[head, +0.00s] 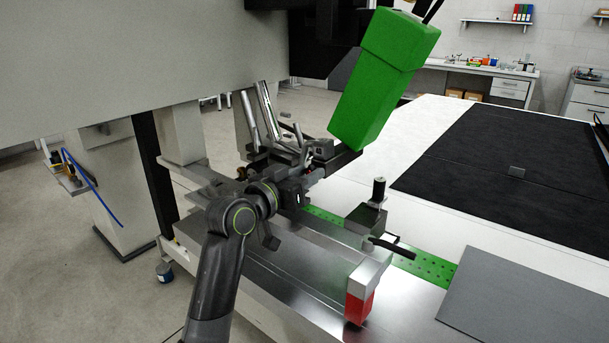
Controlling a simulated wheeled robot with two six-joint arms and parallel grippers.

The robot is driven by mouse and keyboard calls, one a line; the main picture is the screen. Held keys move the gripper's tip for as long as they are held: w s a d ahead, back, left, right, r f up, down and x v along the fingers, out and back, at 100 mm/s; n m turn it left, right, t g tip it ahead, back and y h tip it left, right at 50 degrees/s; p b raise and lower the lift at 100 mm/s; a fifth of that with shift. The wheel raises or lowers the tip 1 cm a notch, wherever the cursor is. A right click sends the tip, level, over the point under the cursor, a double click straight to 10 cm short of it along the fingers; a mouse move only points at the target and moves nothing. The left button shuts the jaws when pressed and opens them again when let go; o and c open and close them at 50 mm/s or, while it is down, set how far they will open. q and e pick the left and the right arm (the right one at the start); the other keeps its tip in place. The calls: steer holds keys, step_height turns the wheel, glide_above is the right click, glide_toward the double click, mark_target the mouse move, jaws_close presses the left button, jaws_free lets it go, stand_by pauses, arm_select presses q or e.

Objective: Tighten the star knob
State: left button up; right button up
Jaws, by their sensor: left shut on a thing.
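My left arm rises from the bottom, and its gripper (308,176) is at the dark clamp mechanism beside the metal rail. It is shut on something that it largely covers. This appears to be the star knob, but its shape cannot be made out behind the dark gripper and the parts around it. My right gripper is not in view.
A large green block (376,95) hangs tilted just above and right of my left gripper. A metal block with an upright black handle (378,190) and a red-ended bar (359,306) stand to the right. A grey plate (535,308) lies at lower right.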

arm_select(q)
steer(key=m+b, duration=0.2)
steer(key=m, duration=0.2)
stand_by(0.3)
steer(key=o, duration=1)
steer(key=v, duration=1.7)
steer(key=shift+s+a, duration=0.1)
steer(key=shift+s, duration=0.15)
